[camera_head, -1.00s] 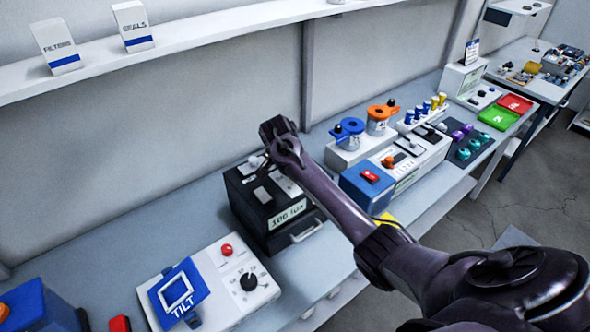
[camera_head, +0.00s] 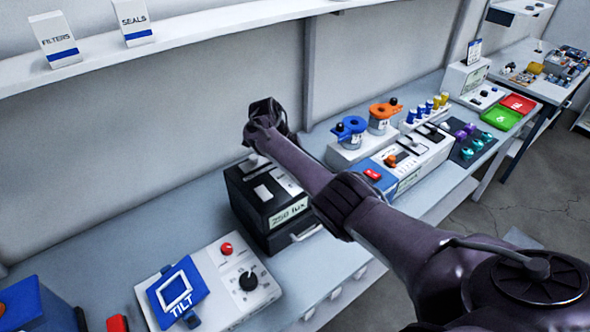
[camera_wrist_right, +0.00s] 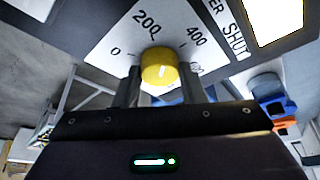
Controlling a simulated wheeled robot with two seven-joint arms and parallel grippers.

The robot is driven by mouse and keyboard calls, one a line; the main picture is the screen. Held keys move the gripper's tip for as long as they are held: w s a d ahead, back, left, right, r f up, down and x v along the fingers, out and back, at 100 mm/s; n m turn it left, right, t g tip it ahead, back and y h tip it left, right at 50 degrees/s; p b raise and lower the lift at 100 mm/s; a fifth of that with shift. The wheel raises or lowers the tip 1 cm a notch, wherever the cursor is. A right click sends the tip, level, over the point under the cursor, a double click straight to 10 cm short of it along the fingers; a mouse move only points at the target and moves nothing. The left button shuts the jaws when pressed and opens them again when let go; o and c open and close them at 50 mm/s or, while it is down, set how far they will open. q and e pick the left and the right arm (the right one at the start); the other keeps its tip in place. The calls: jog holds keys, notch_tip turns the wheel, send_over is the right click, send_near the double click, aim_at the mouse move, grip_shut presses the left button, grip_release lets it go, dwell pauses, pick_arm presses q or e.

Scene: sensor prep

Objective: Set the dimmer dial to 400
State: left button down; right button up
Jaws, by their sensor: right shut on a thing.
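The dimmer dial is a yellow round knob (camera_wrist_right: 159,69) on a white scale plate in the right wrist view. The scale shows 0, 200 and 400, with a further mark at the right partly covered. My right gripper (camera_wrist_right: 160,77) has one finger on each side of the knob and is shut on it. In the head view the black dimmer box (camera_head: 245,200) stands on the bench, and its display (camera_head: 289,211) reads about 250 lux. My right arm reaches over the box, and the knob is hidden there. My left gripper is not in view.
A white panel with a blue TILT frame (camera_head: 178,293) and black knob stands left of the box. A blue box with a red switch (camera_head: 372,174) and orange and blue fixtures stand to the right. A shelf (camera_head: 200,38) runs along the wall above.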

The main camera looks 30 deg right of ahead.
jog(key=m+b, duration=0.2)
jog(key=b, duration=0.1)
jog(key=m+g+y+b, duration=0.1)
jog(key=m+b, duration=0.1)
jog(key=b, duration=0.1)
jog(key=m+b, duration=0.2)
jog(key=b, duration=0.1)
jog(key=shift+w+d+f+y, duration=0.15)
jog(key=shift+f+y, duration=0.15)
jog(key=shift+y, duration=0.1)
jog(key=shift+r+m+g+b, duration=0.25)
jog(key=shift+m+g+b, duration=0.15)
jog(key=shift+m+b, duration=0.5)
jog(key=shift+y, duration=0.3)
jog(key=o, duration=1)
